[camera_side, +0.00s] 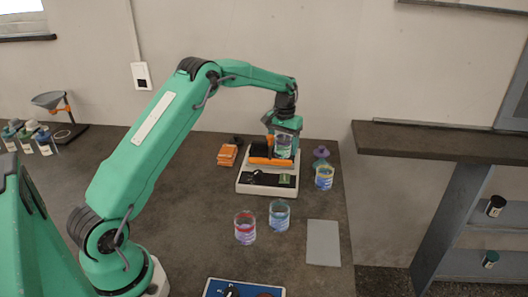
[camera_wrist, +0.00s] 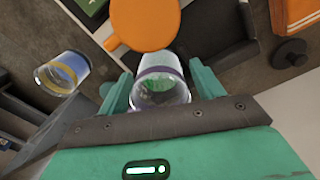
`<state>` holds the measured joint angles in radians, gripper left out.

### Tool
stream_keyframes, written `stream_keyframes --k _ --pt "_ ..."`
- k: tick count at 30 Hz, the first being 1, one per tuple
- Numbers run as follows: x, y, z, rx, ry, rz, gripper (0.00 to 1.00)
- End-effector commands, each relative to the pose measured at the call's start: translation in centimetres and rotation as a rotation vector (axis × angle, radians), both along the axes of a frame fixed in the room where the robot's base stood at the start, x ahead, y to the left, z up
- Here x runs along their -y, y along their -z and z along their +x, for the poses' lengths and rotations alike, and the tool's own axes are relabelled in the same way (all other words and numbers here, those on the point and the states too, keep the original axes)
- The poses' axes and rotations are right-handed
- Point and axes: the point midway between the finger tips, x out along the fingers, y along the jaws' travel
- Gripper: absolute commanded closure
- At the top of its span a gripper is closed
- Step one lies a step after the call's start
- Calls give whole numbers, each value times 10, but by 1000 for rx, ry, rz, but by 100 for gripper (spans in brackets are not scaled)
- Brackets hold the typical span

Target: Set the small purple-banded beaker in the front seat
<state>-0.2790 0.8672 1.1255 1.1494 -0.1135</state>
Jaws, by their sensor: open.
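The small clear beaker with a purple band (camera_wrist: 160,85) stands between the fingers of my gripper (camera_wrist: 161,92) in the wrist view. My gripper (camera_side: 284,134) is open around it, with its fingers at either side. In the side view the beaker (camera_side: 283,148) shows just under my gripper, at the orange part of the shaker (camera_side: 265,188). The shaker has a pale base with a dark front panel. An orange round piece (camera_wrist: 144,20) lies just beyond the beaker in the wrist view. The beaker's underside and its contact with the seat are hidden.
A red-banded beaker (camera_side: 245,228) and a teal-banded beaker (camera_side: 279,215) stand in front. A grey pad (camera_side: 323,243) lies bare at front right.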

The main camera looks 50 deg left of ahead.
Motion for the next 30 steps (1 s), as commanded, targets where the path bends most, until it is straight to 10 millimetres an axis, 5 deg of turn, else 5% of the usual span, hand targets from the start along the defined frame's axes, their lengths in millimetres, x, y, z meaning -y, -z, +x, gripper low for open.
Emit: stream_keyframes --k 11,30 --pt "0 -24 1 4 0 2 34" --pt "0 -115 1 2 0 1 34"
